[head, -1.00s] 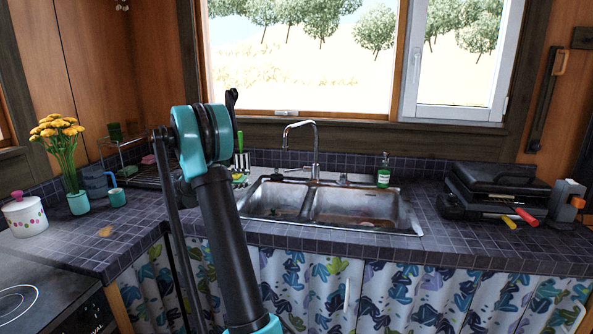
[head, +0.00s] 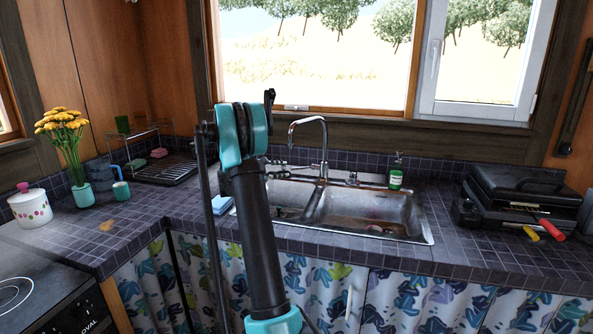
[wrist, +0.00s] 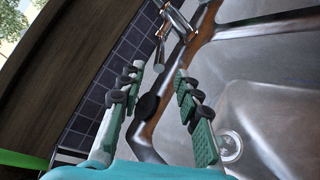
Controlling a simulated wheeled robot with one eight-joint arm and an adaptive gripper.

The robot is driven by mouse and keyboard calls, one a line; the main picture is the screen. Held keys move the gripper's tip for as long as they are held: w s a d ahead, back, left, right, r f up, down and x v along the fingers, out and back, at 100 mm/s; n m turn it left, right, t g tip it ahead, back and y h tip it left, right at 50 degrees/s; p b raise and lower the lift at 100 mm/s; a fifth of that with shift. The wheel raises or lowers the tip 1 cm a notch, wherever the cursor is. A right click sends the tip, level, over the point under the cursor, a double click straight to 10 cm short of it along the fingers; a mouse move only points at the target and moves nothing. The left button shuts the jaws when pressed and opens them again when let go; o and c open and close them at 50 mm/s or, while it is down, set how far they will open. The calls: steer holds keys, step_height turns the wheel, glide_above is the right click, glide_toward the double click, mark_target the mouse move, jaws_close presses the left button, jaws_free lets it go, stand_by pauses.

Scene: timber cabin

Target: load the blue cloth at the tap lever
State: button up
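A small light blue item (head: 222,204), which looks like the blue cloth, lies on the tiled counter left of the sink, partly behind my arm. The chrome tap (head: 322,150) stands upright behind the sink; its base and small lever (wrist: 161,50) show at the top of the wrist view. My gripper (wrist: 160,72) is open and empty, its fingers apart above the sink's back left rim. A dark oval object (wrist: 147,107) lies below, between the fingers in the picture. The blue cloth is not in the wrist view. My arm mostly hides the gripper in the head view.
The double sink (head: 375,212) takes up the middle counter. A green soap bottle (head: 396,172) stands behind it. A dish rack (head: 160,165), a blue mug (head: 105,182) and flowers (head: 65,140) are at left.

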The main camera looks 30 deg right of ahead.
mark_target(296, 168)
steer(key=x, duration=0.8)
steer(key=shift+d+f, duration=0.1)
steer(key=shift+d, duration=0.1)
steer(key=shift+c, duration=0.4)
jaws_close()
